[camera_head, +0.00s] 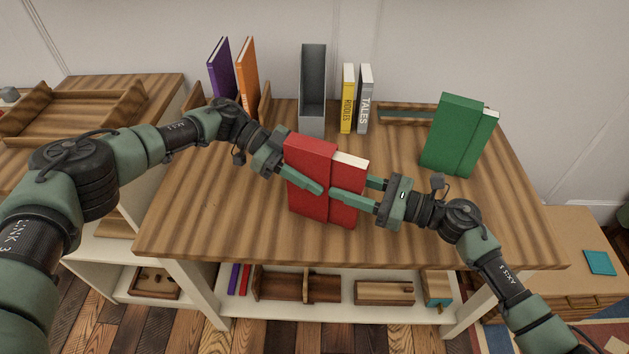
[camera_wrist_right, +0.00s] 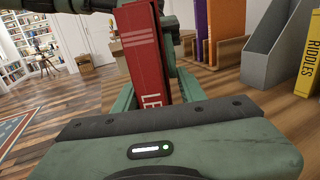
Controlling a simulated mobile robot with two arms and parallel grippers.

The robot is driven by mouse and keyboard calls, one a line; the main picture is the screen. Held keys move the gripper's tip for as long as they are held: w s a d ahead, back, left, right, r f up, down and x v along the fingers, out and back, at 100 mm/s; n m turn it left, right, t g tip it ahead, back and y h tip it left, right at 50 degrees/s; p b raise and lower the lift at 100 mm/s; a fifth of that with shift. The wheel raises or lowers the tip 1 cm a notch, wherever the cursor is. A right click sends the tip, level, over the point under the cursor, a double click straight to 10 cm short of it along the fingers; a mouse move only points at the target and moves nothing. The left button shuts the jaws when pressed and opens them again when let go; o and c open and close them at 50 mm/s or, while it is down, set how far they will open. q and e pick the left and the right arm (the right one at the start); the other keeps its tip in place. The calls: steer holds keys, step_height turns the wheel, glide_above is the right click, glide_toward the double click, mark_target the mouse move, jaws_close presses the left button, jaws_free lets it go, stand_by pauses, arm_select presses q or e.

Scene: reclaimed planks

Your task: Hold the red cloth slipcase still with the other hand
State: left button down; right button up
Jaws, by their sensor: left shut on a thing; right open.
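The red cloth slipcase (camera_head: 308,158) stands upright over the table, with a red book (camera_head: 346,208) showing white page tops and sticking out of its right side. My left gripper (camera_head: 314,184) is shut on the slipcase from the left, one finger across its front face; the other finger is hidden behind. My right gripper (camera_head: 352,188) is open, with its fingers on either side of the red book. In the right wrist view, the book's lettered spine (camera_wrist_right: 145,60) stands between the fingers (camera_wrist_right: 155,92). I cannot tell whether they touch it.
A green slipcase with its book (camera_head: 455,135) stands at the right of the table (camera_head: 220,215). Purple (camera_head: 219,68) and orange (camera_head: 247,72) books, a grey file holder (camera_head: 312,90), and yellow (camera_head: 347,98) and grey (camera_head: 364,98) books stand along the back. The table's front left is clear.

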steer(key=v, duration=0.6)
steer(key=shift+s, duration=0.45)
steer(key=shift+d, duration=0.1)
steer(key=o, duration=0.6)
steer(key=shift+c, duration=0.2)
steer(key=v, duration=1.2)
steer(key=shift+w, duration=0.1)
